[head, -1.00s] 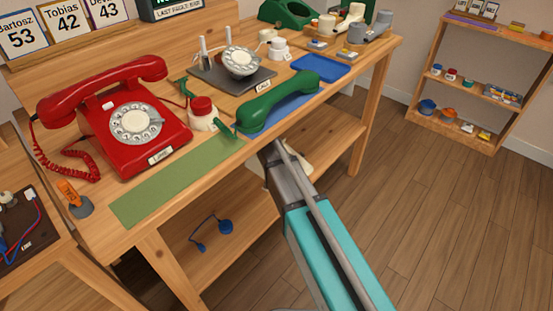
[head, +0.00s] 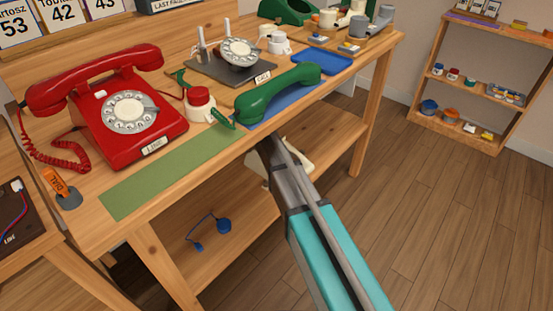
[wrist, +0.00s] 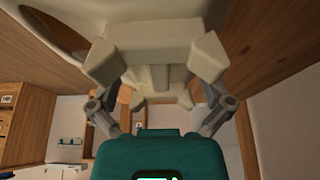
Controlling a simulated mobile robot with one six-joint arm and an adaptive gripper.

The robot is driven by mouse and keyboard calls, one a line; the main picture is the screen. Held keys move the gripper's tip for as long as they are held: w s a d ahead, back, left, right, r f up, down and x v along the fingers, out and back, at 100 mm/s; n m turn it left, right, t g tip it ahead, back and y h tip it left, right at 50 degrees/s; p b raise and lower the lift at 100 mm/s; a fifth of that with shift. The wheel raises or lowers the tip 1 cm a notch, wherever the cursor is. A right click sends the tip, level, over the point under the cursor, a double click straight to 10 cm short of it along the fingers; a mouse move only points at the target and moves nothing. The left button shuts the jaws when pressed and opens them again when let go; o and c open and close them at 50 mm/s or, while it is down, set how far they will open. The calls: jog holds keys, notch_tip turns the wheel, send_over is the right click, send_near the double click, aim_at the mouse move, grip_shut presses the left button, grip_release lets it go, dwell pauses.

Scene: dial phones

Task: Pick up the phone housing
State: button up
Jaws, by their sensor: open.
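A cream phone housing (head: 296,157) sits on the lower shelf under the workbench, mostly hidden behind my arm and the tabletop edge. In the wrist view the cream housing (wrist: 163,28) fills the top middle, with a rounded opening at upper left. My gripper (wrist: 158,100) is open, its grey finger links spread left and right just below the housing. I cannot tell whether the fingers touch it. In the head view my arm reaches in at the bench's front edge and the fingertips are hidden. A green housing (head: 287,10) stands at the back of the bench.
The tabletop edge is right above my arm. On the bench are a red phone (head: 120,115), a green handset (head: 275,93), a dial on a dark stand (head: 240,52) and a blue tray (head: 322,61). A blue corded part (head: 222,225) lies on the shelf. Floor at right is clear.

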jog(key=shift+w+d+f, duration=0.1)
jog(key=shift+w+f, duration=0.05)
jog(key=shift+f, duration=0.3)
dwell(0.3)
jog(key=shift+d+r, duration=0.1)
jog(key=c, duration=1.1)
